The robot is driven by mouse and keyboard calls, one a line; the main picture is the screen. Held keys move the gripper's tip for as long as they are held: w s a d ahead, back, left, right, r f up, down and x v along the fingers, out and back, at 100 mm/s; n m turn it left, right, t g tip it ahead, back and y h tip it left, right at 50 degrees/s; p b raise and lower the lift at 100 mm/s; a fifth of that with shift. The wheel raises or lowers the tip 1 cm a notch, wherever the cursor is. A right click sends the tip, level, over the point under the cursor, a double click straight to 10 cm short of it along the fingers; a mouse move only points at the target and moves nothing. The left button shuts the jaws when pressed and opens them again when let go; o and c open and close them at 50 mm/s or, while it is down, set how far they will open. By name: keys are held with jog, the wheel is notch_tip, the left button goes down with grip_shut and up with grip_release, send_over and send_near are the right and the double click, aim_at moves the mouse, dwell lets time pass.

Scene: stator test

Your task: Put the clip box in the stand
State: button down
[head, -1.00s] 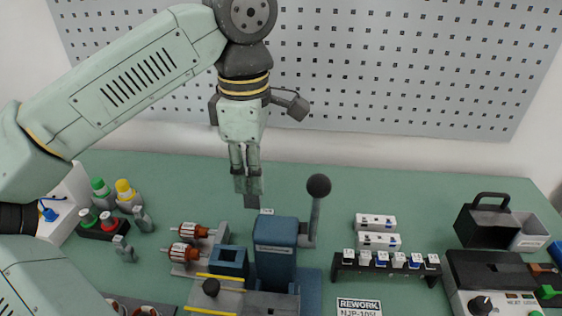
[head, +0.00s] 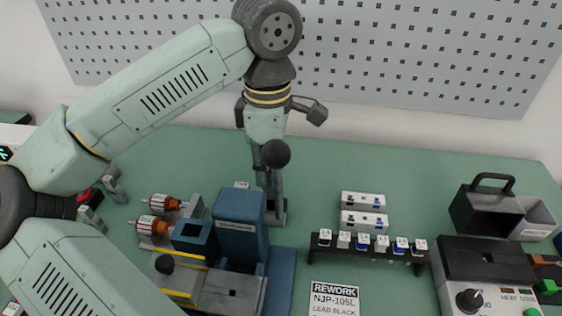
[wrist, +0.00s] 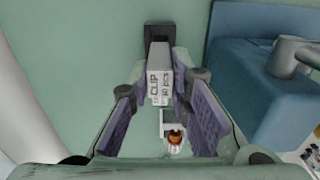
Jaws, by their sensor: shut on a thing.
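The clip box (wrist: 159,75), a narrow grey-white box with "CLIP" and "PCS" printed on it, is between the fingers of my gripper (wrist: 160,112), which is shut on it. A dark open-topped stand (wrist: 159,32) shows at the box's far end in the wrist view. I cannot tell whether the box is inside the stand or just above it. In the head view my gripper (head: 270,185) points down behind the blue press, partly covered by its lever. The dark grey stand (head: 277,217) shows low at the fingertips, and the box is mostly hidden.
The blue press (head: 239,220) with its black lever ball (head: 275,153) stands close in front of my gripper. A rack of small blocks (head: 367,248) and a black box with a handle (head: 487,207) are to the right. Green table between stand and rack is clear.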

aim_at(271, 190)
notch_tip(271, 190, down, 2)
jog(key=shift+b, duration=0.55)
jog(key=shift+r, duration=0.1)
jog(key=shift+f+b, duration=0.8)
jog(key=shift+b, duration=0.3)
dwell(1.0)
jog(key=shift+f+b, duration=0.55)
jog(key=shift+b, duration=0.05)
jog(key=shift+f, duration=0.1)
jog(key=shift+f+b, duration=0.5)
jog(key=shift+b, duration=0.15)
jog(key=c, duration=1.4)
grip_release()
